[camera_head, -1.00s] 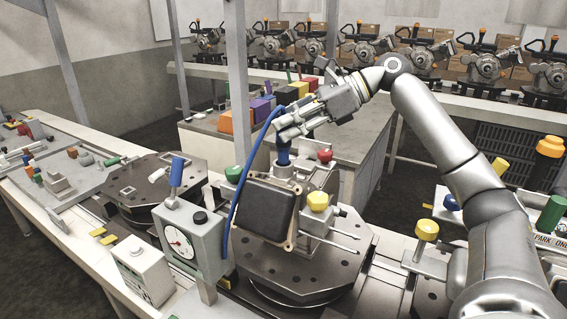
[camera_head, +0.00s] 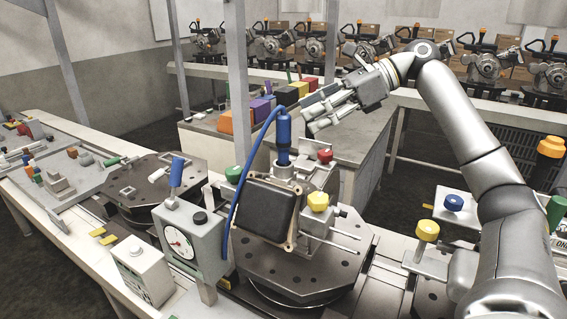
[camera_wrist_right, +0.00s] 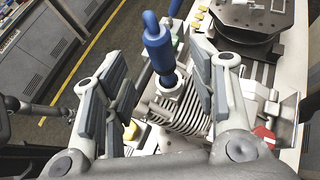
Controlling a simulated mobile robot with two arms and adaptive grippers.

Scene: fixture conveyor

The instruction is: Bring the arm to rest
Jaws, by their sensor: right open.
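My right gripper (camera_head: 306,119) is in the air just right of the upright blue handle (camera_head: 284,135) in the head view. Its fingers are apart and nothing is between them. In the right wrist view, my right gripper (camera_wrist_right: 160,100) is open, and the blue handle (camera_wrist_right: 158,45) shows beyond and between the spread fingers. The handle stands in a metal socket on the fixture (camera_head: 290,262), which carries a black box (camera_head: 265,208).
A gauge box (camera_head: 192,238) with a blue lever stands left of the fixture. Yellow (camera_head: 318,201), red (camera_head: 325,156) and green (camera_head: 233,174) knobs surround the black box. Coloured blocks (camera_head: 262,108) lie on a grey cabinet behind. Free air lies above the fixture.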

